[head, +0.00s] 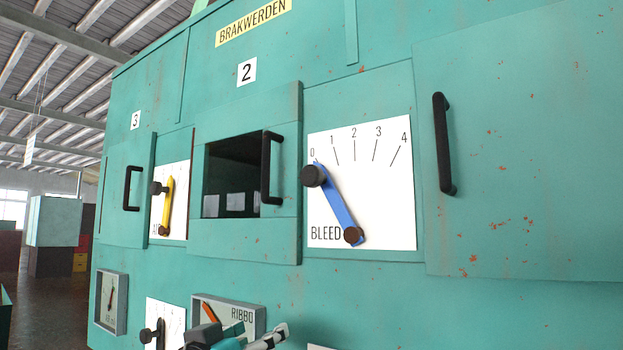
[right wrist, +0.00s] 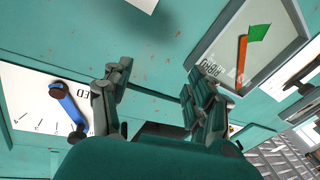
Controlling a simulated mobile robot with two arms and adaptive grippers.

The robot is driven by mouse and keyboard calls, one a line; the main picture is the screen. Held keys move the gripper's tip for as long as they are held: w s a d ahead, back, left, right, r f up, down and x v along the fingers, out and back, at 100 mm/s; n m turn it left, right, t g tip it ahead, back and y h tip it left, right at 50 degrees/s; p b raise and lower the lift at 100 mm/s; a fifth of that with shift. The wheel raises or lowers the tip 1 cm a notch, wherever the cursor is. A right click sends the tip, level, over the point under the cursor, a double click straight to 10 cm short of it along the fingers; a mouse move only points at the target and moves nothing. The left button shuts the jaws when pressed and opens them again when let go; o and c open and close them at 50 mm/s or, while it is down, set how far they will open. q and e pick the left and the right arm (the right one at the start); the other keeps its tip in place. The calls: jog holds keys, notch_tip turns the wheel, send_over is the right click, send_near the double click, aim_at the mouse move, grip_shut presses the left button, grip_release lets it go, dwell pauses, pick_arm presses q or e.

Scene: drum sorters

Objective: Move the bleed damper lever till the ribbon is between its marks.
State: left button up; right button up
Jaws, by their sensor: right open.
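The bleed damper lever (head: 335,205) is a blue bar with a black knob on a white plate marked 0 to 4. Its knob end is at the 0 mark; its pivot is at the lower right. The lever also shows in the right wrist view (right wrist: 68,107). The grey ribbon gauge (head: 241,313) is low on the panel, partly hidden by my right gripper (head: 238,335). In the right wrist view an orange strip with a green patch (right wrist: 259,33) shows in it; I cannot make out the marks. My right gripper is open and empty, below and left of the lever, apart from it.
A yellow lever (head: 168,205) is on another plate further left. An open dark hatch (head: 232,178) with a black handle lies between the plates. Another black handle (head: 443,145) sticks out right of the bleed plate. A black-knobbed lever (head: 152,335) is low on the left.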

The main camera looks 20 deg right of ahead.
aim_at(308, 179)
jog(key=s+a+r+m+h, duration=0.25)
jog(key=s+r, duration=0.25)
jog(key=r, duration=0.4)
jog(key=s+a+r+m+h, duration=0.1)
jog(key=s+r+m+h, duration=0.3)
jog(key=r, duration=0.5)
jog(key=shift+n+y, duration=0.25)
jog(key=shift+n, duration=0.2)
jog(key=p+x, duration=0.2)
jog(key=x, duration=0.3)
jog(key=p+x, duration=0.3)
jog(key=x, duration=0.2)
jog(key=p+x, duration=0.2)
jog(key=x, duration=0.2)
jog(key=shift+s+d+r, duration=0.1)
jog(key=shift+d+r, duration=0.05)
jog(key=shift+d, duration=0.4)
jog(key=shift+w+d+r+p, duration=0.15)
jog(key=shift+w+d+p, duration=0.3)
jog(key=shift+d+p, duration=0.1)
grip_shut()
